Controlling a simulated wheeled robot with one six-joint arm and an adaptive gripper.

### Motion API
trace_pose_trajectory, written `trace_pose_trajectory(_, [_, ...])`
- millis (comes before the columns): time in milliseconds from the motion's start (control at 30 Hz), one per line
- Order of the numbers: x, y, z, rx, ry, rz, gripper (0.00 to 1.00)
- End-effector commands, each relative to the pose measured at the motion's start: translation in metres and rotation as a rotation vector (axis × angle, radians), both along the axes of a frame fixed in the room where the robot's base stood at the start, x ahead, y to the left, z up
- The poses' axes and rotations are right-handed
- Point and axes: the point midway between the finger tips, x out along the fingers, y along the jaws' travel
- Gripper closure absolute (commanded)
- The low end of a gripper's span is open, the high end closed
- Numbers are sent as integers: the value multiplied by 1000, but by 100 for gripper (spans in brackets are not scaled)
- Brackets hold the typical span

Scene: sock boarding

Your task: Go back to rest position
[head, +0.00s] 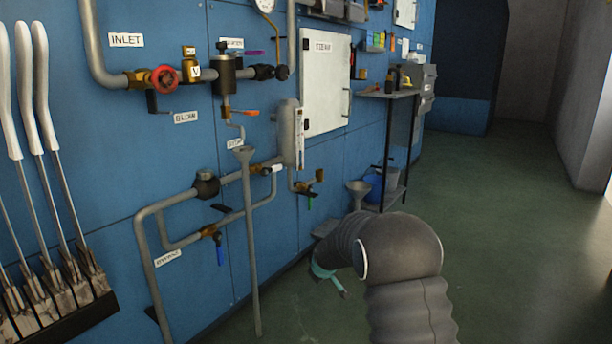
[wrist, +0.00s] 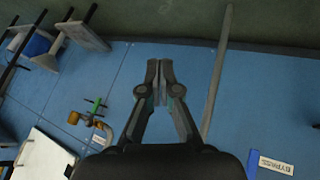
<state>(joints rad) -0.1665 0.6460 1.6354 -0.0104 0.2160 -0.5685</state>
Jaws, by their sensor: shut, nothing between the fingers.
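My gripper (wrist: 160,82) is in the middle of the wrist view, its two dark fingers together at the tips. Nothing is held between them. The blue wall panel (wrist: 185,60) lies beyond the fingers. A long grey pipe (wrist: 217,75) runs just to the right of the fingertips; the gap between them cannot be judged. In the head view, my arm in its grey ribbed sleeve bends at the lower right, in front of the wall and floor.
The blue wall carries pipes, a red valve wheel (head: 165,79) and a white cabinet (head: 326,82). White boarding forms (head: 40,90) stand at the far left. A shelf stand (head: 390,95) with a blue bucket (head: 375,184) stands behind my arm. Green floor (head: 500,190) is clear at the right.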

Motion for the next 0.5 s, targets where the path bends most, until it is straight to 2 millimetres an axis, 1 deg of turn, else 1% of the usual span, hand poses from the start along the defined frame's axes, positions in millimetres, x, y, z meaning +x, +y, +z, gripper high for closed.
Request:
trace_pose_trajectory(33, [-23, -8, 18, 22, 46, -47, 100])
trace_pose_trajectory(67, [-36, -12, 24, 34, 76, -76, 100])
trace_pose_trajectory(100, [-54, -18, 32, 49, 114, -114, 100])
trace_pose_trajectory(167, [-80, -26, 45, 68, 165, -168, 100])
trace_pose_trajectory(200, [-98, -31, 54, 81, 196, -203, 100])
trace_pose_trajectory(267, [-124, -38, 68, 95, 240, -253, 100])
trace_pose_trajectory(300, [-142, -43, 77, 104, 266, -286, 100])
trace_pose_trajectory(467, [-211, -61, 111, 135, 356, -407, 100])
trace_pose_trajectory(500, [-228, -65, 119, 140, 374, -434, 100])
